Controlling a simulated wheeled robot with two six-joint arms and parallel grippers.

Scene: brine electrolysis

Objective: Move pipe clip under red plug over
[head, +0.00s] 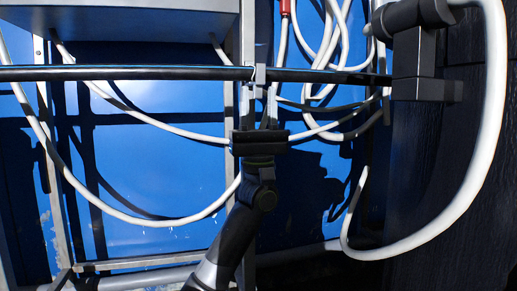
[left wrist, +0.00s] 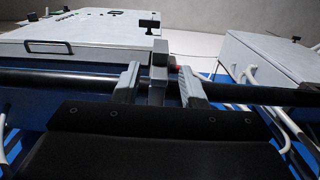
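A grey pipe clip (head: 260,75) sits on a long black horizontal pipe (head: 140,73) in the head view. In the left wrist view the clip (left wrist: 158,72) stands between my two fingers, with a gap visible on each side. My left gripper (head: 259,100) reaches up from below, its grey fingertips close to the pipe. In the left wrist view the gripper (left wrist: 159,88) is open around the clip. A red plug (head: 285,7) hangs at the top of the head view, above and slightly right of the clip. My right gripper is not in view.
White cables (head: 140,220) loop below and behind the pipe. A dark fitting (head: 414,55) is at the pipe's right end. A thick white hose (head: 488,130) curves at the right. White cabinets (left wrist: 90,38) stand beyond the pipe in the wrist view.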

